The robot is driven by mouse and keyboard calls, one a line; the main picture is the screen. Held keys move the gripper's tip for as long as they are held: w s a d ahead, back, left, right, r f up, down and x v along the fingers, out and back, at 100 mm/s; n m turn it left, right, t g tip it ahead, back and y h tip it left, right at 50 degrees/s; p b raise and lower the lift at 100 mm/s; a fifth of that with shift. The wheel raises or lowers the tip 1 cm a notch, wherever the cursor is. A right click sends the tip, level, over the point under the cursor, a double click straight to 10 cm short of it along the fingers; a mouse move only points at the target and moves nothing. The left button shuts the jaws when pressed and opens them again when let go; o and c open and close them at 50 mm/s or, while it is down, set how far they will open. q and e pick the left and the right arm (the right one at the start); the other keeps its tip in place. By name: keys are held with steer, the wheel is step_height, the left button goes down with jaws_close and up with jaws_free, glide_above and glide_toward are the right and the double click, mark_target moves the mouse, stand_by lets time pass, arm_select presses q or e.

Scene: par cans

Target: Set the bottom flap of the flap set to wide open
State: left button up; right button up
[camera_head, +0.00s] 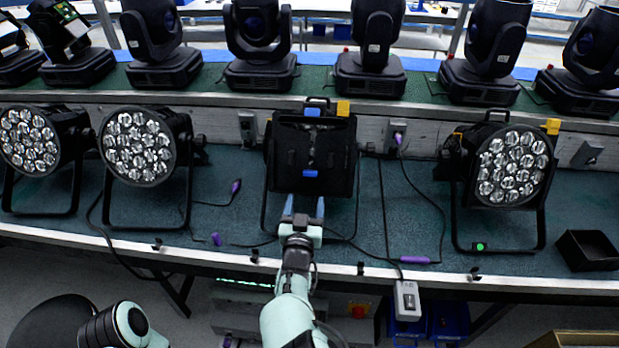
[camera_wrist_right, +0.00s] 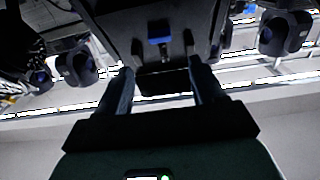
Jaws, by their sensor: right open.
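The flap set (camera_head: 283,150) is a black square unit on a stand in the middle of the bench, with dark panels across its front. One blue tab (camera_head: 312,112) is at its top and another blue tab (camera_head: 311,173) is lower down at the middle. The bottom flap's exact angle is hard to tell. My right gripper (camera_head: 303,206) is open and empty, just below and in front of the flap set. In the right wrist view, its two fingers (camera_wrist_right: 163,85) are spread below a blue tab (camera_wrist_right: 159,40) on a dark panel, with no clear contact. My left gripper is not in view.
Par cans stand at the left (camera_head: 140,147) and right (camera_head: 512,167) on the green bench (camera_head: 400,215). Moving-head lights (camera_head: 262,45) line the raised shelf behind. Cables with purple plugs (camera_head: 415,260) lie on the bench.

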mark_target(310, 175)
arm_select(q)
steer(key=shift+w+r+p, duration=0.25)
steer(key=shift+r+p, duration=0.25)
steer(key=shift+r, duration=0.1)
arm_select(e)
steer(key=w, duration=0.3)
steer(key=w+d, duration=0.1)
steer(key=w, duration=0.2)
steer(key=w+d, duration=0.1)
steer(key=w, duration=0.2)
steer(key=shift+w, duration=0.4)
